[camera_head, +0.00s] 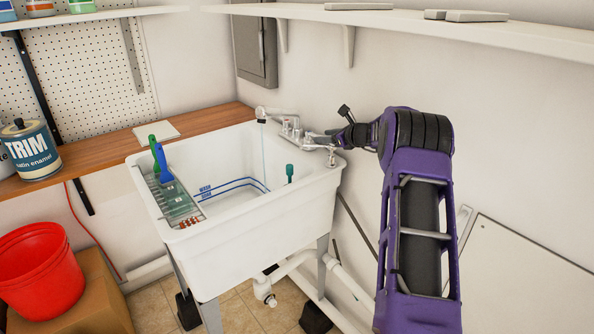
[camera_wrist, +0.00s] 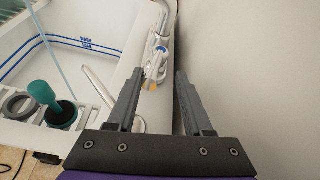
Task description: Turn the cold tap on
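The white utility sink (camera_head: 250,225) has a chrome tap set (camera_head: 290,128) on its back right rim. A thin pale stream falls from the spout (camera_head: 262,112) into the basin; it also shows in the wrist view. My gripper (camera_head: 318,136) is at the right end of the tap set. In the wrist view my gripper (camera_wrist: 160,74) is open, its two dark fingers apart. A tap handle with a blue mark (camera_wrist: 161,49) shows in the gap, just beyond the fingertips. I cannot tell whether either finger touches it.
A wall stands close on the right, and a white shelf (camera_head: 440,25) runs above. A tray with green and blue brushes (camera_head: 175,203) sits on the sink's left side. A red bucket (camera_head: 40,275) and a paint can (camera_head: 32,155) are at left.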

